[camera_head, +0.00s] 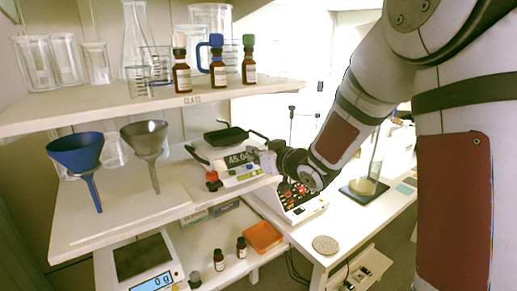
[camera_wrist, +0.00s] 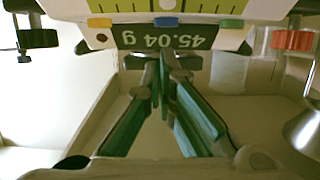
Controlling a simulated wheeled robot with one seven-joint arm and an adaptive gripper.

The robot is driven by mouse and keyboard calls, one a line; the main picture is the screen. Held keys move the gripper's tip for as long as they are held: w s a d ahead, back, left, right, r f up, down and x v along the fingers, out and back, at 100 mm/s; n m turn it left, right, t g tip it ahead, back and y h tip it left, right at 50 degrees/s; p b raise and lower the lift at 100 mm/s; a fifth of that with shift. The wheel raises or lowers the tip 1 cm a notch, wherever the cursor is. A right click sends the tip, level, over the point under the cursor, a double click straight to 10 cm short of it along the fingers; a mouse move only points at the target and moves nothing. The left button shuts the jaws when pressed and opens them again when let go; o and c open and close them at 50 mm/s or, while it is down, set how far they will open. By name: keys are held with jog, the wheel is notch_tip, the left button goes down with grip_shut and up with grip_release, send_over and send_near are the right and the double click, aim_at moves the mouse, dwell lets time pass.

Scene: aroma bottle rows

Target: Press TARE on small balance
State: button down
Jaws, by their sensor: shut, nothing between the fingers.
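A white balance (camera_head: 236,171) with a dark pan stands on the middle shelf. Its display is partly hidden by my gripper (camera_head: 256,156) in the head view. In the wrist view the balance front (camera_wrist: 185,10) is upside down and its display (camera_wrist: 188,38) reads 45.04 g. No TARE label is readable. My gripper in the wrist view (camera_wrist: 161,62) is shut and empty, its tips right in front of the display's lower edge in the picture. I cannot tell whether they touch.
A second balance (camera_head: 157,282) reading 0 g stands lower left. Two funnels (camera_head: 76,152) stand left on the middle shelf. Bottles (camera_head: 218,74) and glassware fill the upper shelf. A red knob (camera_wrist: 293,40) flanks the balance. A device with red buttons (camera_head: 298,199) sits below my arm.

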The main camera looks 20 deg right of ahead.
aim_at(245, 161)
jog(key=shift+f, duration=0.6)
jog(key=shift+s+f+b, duration=0.1)
jog(key=shift+f+b, duration=0.45)
jog(key=shift+f, duration=0.4)
